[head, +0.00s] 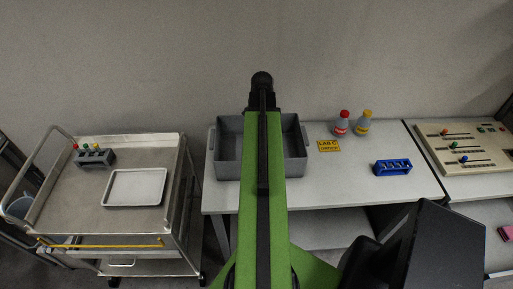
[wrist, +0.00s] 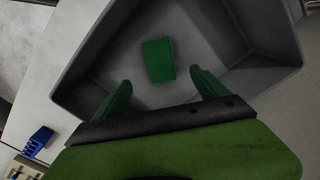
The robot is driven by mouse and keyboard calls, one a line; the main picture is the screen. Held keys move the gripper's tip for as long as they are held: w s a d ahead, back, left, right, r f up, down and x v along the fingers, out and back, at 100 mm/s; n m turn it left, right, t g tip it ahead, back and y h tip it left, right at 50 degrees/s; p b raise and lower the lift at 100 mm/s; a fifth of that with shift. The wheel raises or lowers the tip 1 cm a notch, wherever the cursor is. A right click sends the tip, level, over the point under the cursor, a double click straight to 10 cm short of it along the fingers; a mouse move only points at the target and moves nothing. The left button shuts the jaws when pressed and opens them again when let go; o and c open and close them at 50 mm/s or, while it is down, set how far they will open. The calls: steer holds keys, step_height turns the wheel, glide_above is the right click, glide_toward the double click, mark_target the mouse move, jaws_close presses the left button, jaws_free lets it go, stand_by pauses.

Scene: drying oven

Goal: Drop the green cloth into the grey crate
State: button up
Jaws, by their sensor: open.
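The green cloth (wrist: 158,60) lies on the floor of the grey crate, seen between my fingers in the wrist view. The grey crate (wrist: 83,72) fills most of that view; in the head view the crate (head: 296,148) stands on the white table's left end, its middle hidden by my green arm. My gripper (wrist: 157,88) is over the crate with its two green fingers apart and nothing between them but the view of the cloth beyond. In the head view the fingers and the cloth are hidden behind my arm.
A steel trolley (head: 90,202) with a white tray (head: 137,187) stands left of the table. Two bottles, one red-capped (head: 342,123) and one yellow-capped (head: 363,124), a yellow sign (head: 328,146) and a blue rack (head: 393,167) are right of the crate. A control panel (head: 465,147) is at far right.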

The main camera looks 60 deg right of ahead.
steer(key=shift+r, duration=0.1)
step_height(320, 180, up, 17)
steer(key=p, duration=1.7)
